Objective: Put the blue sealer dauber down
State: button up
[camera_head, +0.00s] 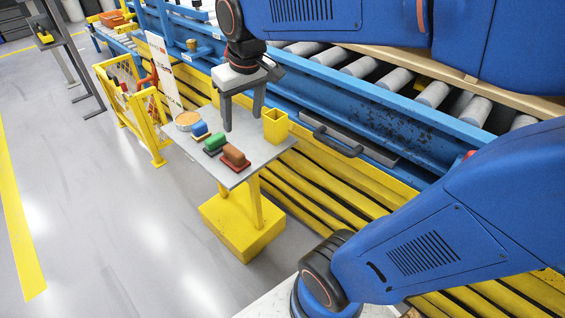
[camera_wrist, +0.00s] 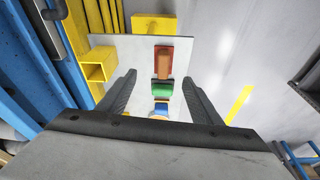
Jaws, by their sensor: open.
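A green dauber (camera_head: 215,144) and a red-brown dauber (camera_head: 235,158) stand in line with the blue one. A round tan-topped item (camera_head: 187,120) lies behind it. A yellow square holder (camera_head: 276,126) stands at the table's right. A blue roller conveyor (camera_head: 350,112) runs alongside.

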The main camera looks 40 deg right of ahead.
jog(key=s+d+f+t, duration=0.1)
jog(key=s+f, duration=0.2)
jog(key=s, duration=0.4)
jog(key=s+f+m+t, duration=0.1)
jog(key=s+f, duration=0.2)
jog(key=s, duration=0.4)
jog(key=shift+s+d+f, duration=0.15)
jog(key=shift+s+d, duration=0.1)
jog(key=shift+d, duration=0.1)
